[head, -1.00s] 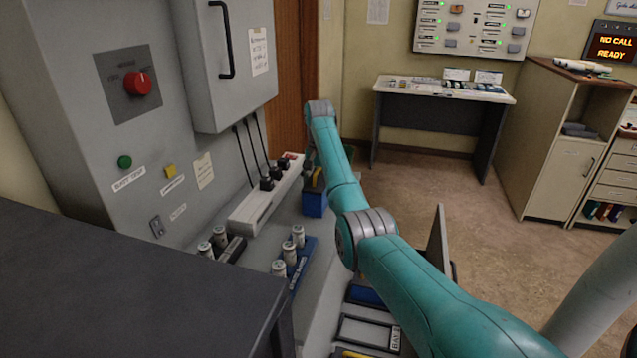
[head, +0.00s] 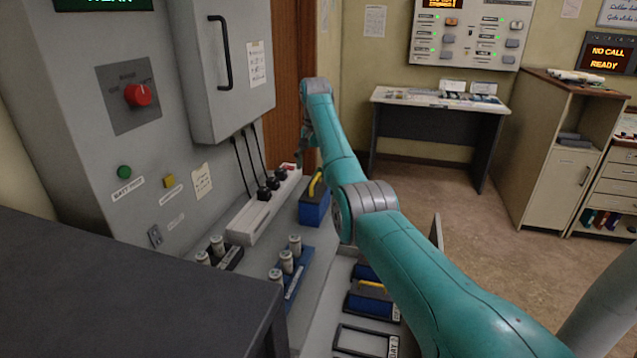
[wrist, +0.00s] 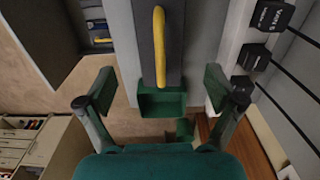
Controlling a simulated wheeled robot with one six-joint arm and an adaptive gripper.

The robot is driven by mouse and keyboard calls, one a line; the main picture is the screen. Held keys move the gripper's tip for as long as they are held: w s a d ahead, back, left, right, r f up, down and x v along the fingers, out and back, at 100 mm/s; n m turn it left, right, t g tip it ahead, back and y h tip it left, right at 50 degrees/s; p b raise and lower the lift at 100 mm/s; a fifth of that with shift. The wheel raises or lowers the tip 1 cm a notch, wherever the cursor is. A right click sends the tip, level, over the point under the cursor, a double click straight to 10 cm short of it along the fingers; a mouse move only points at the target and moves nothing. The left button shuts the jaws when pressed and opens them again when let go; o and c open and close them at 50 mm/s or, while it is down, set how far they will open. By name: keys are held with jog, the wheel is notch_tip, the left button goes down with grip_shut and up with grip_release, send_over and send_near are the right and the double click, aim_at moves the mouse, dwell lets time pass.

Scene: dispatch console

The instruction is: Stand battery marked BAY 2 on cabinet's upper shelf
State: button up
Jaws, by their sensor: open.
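A blue battery (head: 314,207) with a black top and a yellow handle stands on the grey bench, right of the white power strip. In the wrist view its dark top and yellow handle (wrist: 159,45) lie ahead of my gripper (wrist: 158,88), between the lines of the spread fingers. My gripper is open and empty; in the head view it is mostly hidden behind my arm. Another battery (head: 371,298) with a yellow handle sits in the tray at the bench front, partly behind my arm. I cannot read BAY 2 on either. A grey wall cabinet (head: 232,70) has its door shut.
A white power strip (head: 262,208) with black plugs runs along the bench. Blue (head: 291,275) and black holders with small cylinders stand nearer. A dark counter (head: 150,295) fills the lower left. A beige cabinet (head: 560,170) with an open shelf space stands at right. The floor between is clear.

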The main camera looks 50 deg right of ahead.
jog(key=shift+r, duration=1.45)
